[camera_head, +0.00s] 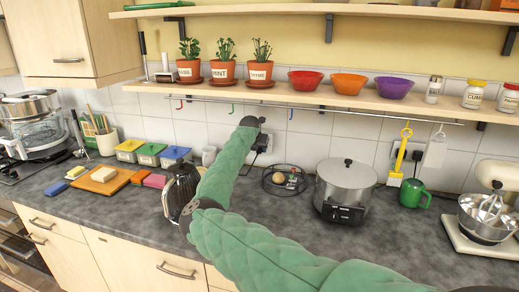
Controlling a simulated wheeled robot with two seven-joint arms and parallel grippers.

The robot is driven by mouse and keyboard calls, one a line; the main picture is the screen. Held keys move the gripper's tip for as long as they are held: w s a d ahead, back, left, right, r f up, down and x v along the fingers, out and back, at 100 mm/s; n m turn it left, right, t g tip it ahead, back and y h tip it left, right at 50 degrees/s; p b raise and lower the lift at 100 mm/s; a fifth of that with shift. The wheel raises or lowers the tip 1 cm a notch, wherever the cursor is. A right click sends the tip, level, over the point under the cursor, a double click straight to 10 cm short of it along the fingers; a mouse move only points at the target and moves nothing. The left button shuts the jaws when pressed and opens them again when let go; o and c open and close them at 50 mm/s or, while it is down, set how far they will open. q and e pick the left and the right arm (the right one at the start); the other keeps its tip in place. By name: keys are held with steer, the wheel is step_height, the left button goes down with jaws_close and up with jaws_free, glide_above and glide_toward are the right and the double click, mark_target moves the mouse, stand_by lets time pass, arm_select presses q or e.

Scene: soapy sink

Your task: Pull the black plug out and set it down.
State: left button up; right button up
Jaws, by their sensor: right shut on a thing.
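My right arm comes in from the lower right, and its dark right gripper (254,125) is up at the tiled back wall, just below the shelf. It is shut at a wall socket (269,144) with a dark plug (261,143) at it. The gripper is small here and its fingers are not clear, so whether the plug is still in the socket cannot be told. A second black plug (417,157) is at another socket on the right. My left gripper is not in view.
A dark kettle (177,192) stands close left of my forearm. A wire stand (283,181) and a steel pot (347,183) are right of it. The shelf (330,97) with pots and bowls overhangs my gripper. Bare worktop (300,229) lies in front of the pot.

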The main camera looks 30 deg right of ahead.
steer(key=shift+o, duration=0.4)
steer(key=shift+c, duration=1.4)
steer(key=shift+a+f, duration=0.1)
steer(key=shift+s+a, duration=0.1)
steer(key=shift+s+a, duration=0.3)
steer(key=shift+a, duration=0.05)
steer(key=shift+s+a, duration=0.1)
steer(key=shift+s, duration=0.05)
steer(key=shift+s+a, duration=0.15)
steer(key=shift+a, duration=0.1)
steer(key=shift+s+a, duration=0.15)
